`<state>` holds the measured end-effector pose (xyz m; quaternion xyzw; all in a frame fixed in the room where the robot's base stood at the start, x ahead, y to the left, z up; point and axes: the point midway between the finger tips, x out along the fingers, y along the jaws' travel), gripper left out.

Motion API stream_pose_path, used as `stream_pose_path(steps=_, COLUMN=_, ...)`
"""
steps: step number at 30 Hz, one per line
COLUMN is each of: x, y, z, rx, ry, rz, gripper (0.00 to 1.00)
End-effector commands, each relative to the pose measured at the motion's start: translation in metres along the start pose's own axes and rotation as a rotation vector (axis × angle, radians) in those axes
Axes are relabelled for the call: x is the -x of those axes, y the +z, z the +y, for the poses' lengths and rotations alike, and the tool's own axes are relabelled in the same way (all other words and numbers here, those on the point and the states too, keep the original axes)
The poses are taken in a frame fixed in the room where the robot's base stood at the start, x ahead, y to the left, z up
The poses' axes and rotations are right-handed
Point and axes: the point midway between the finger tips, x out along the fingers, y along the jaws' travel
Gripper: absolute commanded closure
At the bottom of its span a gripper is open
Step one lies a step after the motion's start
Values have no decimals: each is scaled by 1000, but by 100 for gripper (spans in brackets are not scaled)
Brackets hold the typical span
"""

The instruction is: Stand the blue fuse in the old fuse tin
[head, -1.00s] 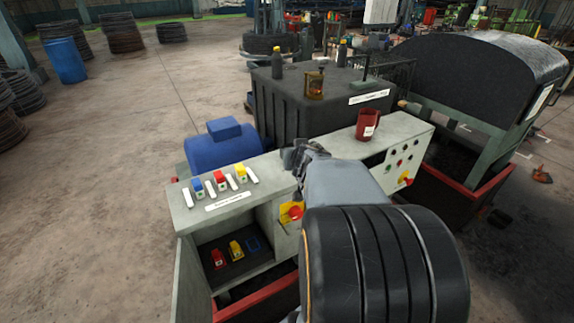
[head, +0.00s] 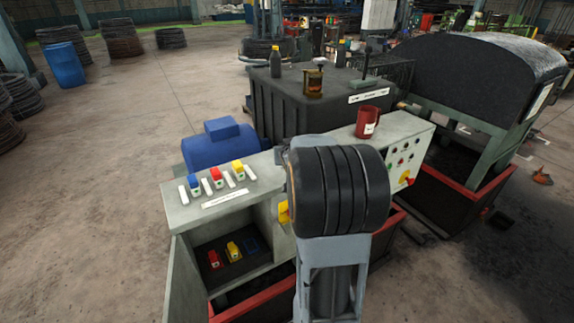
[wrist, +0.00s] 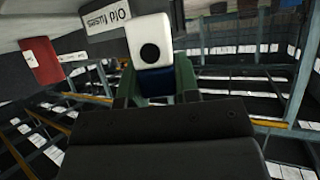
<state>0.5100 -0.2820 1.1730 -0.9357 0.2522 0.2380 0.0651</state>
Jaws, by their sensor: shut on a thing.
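My gripper (wrist: 155,84) is shut on the blue fuse (wrist: 150,50) in the wrist view. The fuse has a white end with a black dot and a blue part between my green fingers. In the head view my own arm hides both gripper and fuse. The old fuse tin (head: 367,123) appears to be the red can with a white label on the grey cabinet top, right of my arm; its opening faces up. A red thing with a white label, likely the tin, is at the left of the wrist view (wrist: 40,62), apart from the fuse.
An "Old fuses" label (wrist: 107,17) shows upside down in the wrist view. Blue, red and yellow fuses (head: 217,178) stand in a row on the cabinet (head: 185,213). A black box (head: 310,110) stands behind.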

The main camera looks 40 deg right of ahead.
Motion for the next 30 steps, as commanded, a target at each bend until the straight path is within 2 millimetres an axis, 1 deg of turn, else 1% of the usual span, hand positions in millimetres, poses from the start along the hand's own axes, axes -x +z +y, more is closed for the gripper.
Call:
stream_pose_path(steps=1, x=-7, y=5, z=-1, rx=0, ry=0, rz=-2, gripper=95)
stream_pose_path(steps=3, x=-15, y=12, z=-1, rx=-1, ry=-1, rz=-4, gripper=95)
stream_pose_path(steps=6, x=-20, y=23, z=-1, rx=-1, ry=-1, rz=-4, gripper=95)
stream_pose_path(steps=9, x=-23, y=29, z=-1, rx=-1, ry=0, rz=-2, gripper=95)
stream_pose_path(steps=19, x=-24, y=31, z=-1, rx=0, ry=0, rz=-1, gripper=95)
stream_pose_path(steps=23, x=-26, y=35, z=-1, rx=0, ry=0, rz=-1, gripper=95)
stream_pose_path(steps=24, x=-26, y=35, z=-1, rx=0, ry=0, rz=-1, gripper=69)
stream_pose_path(steps=30, x=-26, y=34, z=-1, rx=0, ry=0, rz=-2, gripper=50)
